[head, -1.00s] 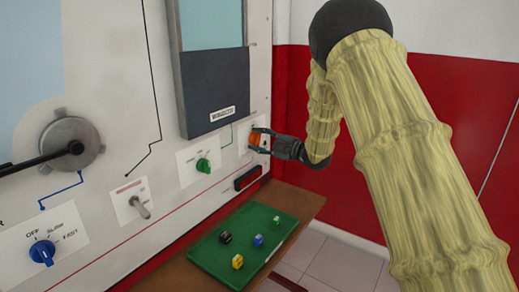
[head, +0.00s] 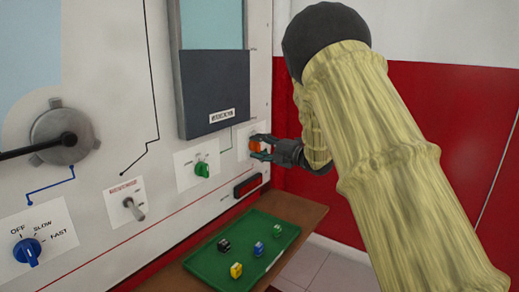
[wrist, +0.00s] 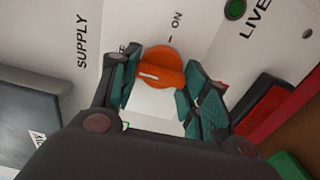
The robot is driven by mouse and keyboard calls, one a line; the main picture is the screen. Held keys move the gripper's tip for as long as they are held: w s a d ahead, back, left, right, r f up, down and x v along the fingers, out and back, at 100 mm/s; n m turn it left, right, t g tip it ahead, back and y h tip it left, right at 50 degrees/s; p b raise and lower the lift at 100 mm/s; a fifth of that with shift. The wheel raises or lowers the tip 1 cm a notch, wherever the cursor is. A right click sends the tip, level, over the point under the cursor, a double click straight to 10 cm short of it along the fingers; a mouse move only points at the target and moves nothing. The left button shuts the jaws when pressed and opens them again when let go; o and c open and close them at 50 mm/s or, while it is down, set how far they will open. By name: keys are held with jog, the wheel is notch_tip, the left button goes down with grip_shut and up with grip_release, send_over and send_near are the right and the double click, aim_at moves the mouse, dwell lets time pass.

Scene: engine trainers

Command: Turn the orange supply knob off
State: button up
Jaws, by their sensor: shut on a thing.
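The orange supply knob (head: 254,146) is on the wall panel, at the right end of its row. In the wrist view the knob (wrist: 160,68) sits between the two teal finger pads of my gripper (wrist: 161,72), which is shut on it. A white line on the knob lies toward its left side, pointing away from the ON label (wrist: 176,25). The SUPPLY label (wrist: 82,40) is to the left. Another label beside the left finger is mostly hidden, so I cannot read it. My gripper (head: 258,151) also shows at the panel in the head view.
A green knob (head: 202,169), a toggle switch (head: 134,209) and a blue knob (head: 27,252) are farther left on the panel. A red-and-black switch (head: 247,186) is below. A green tray (head: 210,265) with several small blocks lies on a brown shelf (head: 303,212).

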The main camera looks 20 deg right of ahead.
jog(key=shift+f, duration=0.1)
jog(key=o, duration=1)
jog(key=shift+s, duration=0.1)
jog(key=v, duration=1.2)
